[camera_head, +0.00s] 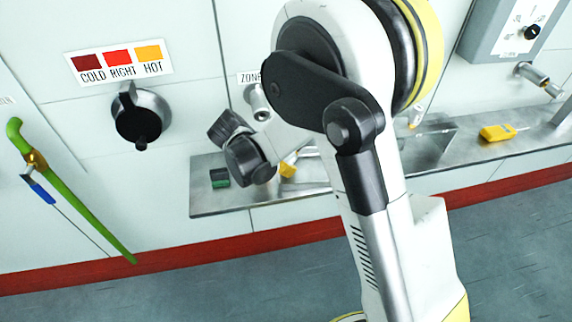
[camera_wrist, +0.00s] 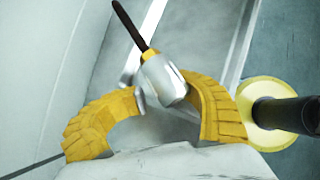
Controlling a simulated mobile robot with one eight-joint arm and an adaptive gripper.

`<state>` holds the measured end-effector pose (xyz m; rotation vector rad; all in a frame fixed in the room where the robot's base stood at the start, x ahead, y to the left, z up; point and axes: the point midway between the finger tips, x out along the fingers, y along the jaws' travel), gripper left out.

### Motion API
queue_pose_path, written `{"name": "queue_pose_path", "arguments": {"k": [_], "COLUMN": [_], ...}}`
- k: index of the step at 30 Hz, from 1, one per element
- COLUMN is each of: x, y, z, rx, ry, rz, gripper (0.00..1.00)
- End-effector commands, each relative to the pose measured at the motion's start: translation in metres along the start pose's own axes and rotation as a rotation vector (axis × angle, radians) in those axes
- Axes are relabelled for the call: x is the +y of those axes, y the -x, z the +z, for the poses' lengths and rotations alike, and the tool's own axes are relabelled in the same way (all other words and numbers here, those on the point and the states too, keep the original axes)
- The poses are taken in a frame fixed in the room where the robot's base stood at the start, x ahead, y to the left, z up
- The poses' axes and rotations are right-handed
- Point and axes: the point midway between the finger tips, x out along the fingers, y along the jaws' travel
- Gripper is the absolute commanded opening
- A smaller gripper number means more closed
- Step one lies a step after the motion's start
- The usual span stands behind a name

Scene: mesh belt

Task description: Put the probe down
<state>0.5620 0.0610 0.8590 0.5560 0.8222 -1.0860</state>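The probe (camera_wrist: 165,80) shows in the wrist view as a silver body with a thin dark rod pointing up and left. My gripper (camera_wrist: 164,92) has yellow fingers on both sides of the silver body, and they appear to be closed on it. In the head view only a little yellow of my gripper (camera_head: 288,169) shows, low over the metal ledge (camera_head: 215,204). My arm hides most of it there. I cannot tell whether the probe touches the ledge.
A yellow hand-held device (camera_head: 497,132) lies on the ledge at right. A small dark green block (camera_head: 220,178) sits at its left end. A black knob (camera_head: 139,120), a green stick (camera_head: 70,190) and a grey control box (camera_head: 512,30) are on the wall. A metal stub (camera_head: 540,80) sticks out at right.

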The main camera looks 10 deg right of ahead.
Motion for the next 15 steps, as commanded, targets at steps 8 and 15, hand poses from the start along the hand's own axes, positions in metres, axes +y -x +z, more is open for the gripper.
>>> {"name": "queue_pose_path", "arguments": {"k": [8,15], "x": [-0.001,0.0], "y": [0.034,0.092], "z": [0.006,0.007], "rx": [0.004,0.001], "ry": [0.001,0.001], "rz": [-0.002,0.0], "gripper": [0.48,0.48]}}
